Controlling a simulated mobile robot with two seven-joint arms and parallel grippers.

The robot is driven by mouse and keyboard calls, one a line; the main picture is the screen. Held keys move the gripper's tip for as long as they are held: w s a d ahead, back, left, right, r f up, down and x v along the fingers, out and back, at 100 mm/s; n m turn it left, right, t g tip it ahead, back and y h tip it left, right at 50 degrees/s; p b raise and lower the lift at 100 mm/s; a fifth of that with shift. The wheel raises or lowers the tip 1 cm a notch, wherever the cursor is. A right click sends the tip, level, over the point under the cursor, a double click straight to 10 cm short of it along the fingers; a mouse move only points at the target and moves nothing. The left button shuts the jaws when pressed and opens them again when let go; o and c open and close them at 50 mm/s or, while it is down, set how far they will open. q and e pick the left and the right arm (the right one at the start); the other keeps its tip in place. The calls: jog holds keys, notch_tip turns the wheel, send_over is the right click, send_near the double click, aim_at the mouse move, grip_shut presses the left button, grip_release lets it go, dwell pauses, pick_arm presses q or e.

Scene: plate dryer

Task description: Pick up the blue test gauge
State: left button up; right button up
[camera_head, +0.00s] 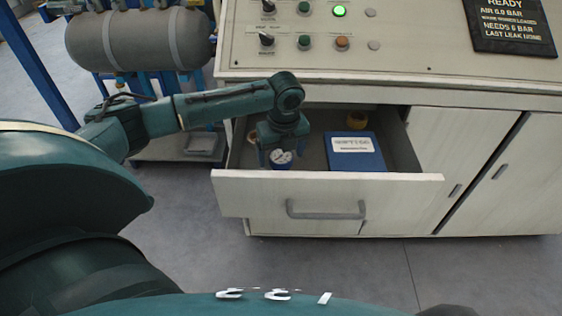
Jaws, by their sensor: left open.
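The blue test gauge (281,160) has a round white dial. It is in the open drawer (327,188), near the front panel on the left side, and its lower part is hidden by that panel. My left gripper (276,153) is open and points down into the drawer, directly over the gauge, with the fingers on either side of its top. I cannot tell whether the fingers touch it. My right gripper is not in view.
A control panel (400,45) stands above. A grey tank (140,40) is at the left.

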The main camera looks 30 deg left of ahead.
aim_at(281, 155)
pick_arm(q)
jog(key=shift+w+a+f, duration=0.1)
jog(key=shift+a+f, duration=0.1)
jog(key=shift+f, duration=1.35)
jog(key=shift+c, duration=0.3)
jog(key=c, duration=1.1)
